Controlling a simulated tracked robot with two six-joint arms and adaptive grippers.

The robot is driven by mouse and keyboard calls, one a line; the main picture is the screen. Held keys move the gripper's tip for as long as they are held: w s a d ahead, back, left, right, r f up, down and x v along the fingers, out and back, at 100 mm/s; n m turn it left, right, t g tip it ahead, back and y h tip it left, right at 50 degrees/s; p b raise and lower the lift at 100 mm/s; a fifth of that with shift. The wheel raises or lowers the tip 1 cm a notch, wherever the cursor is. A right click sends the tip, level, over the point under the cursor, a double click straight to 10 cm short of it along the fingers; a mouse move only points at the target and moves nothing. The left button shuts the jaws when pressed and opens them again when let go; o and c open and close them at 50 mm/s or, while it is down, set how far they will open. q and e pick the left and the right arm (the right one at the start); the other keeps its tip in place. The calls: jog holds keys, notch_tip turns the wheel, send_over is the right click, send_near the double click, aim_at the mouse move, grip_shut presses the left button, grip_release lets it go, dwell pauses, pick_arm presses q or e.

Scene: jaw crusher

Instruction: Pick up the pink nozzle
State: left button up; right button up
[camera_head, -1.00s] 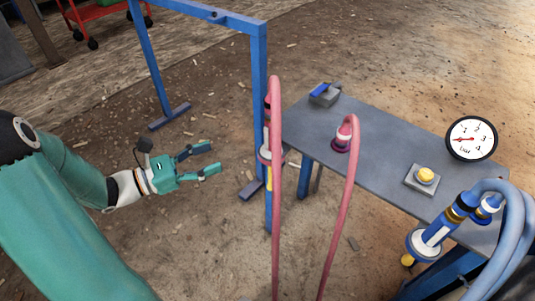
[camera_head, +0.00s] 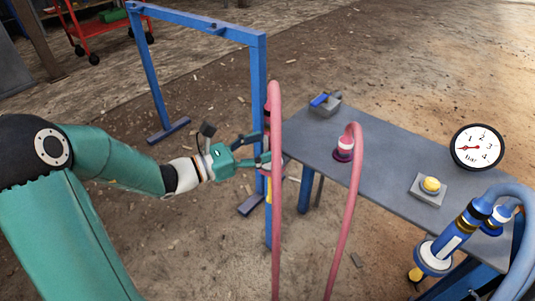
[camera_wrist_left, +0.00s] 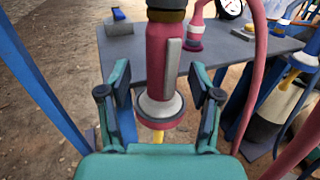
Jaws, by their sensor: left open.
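The pink nozzle (camera_wrist_left: 163,60) hangs upright in front of my left gripper, with a white ring near its lower end and a dark collar on top. In the left wrist view my left gripper (camera_wrist_left: 160,88) is open, one finger on each side of the nozzle, with gaps visible on both sides. In the head view the left gripper (camera_head: 262,149) reaches in from the left beside the blue frame. There the nozzle is mostly hidden behind the pink hose (camera_head: 276,200) and the fingers. My right gripper is not in view.
The blue frame (camera_head: 258,80) stands close to the left gripper. A grey table (camera_head: 390,155) behind carries a pink hose fitting (camera_head: 345,148), a grey block with a blue lever (camera_head: 325,103) and a yellow button (camera_head: 431,185). A gauge (camera_head: 477,147) and blue nozzle (camera_head: 450,240) are right.

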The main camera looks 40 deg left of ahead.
pick_arm(q)
jog(key=shift+b+x, duration=0.3)
jog(key=shift+x, duration=1.3)
jog(key=shift+s, duration=0.1)
jog(key=shift+c, duration=0.3)
grip_shut()
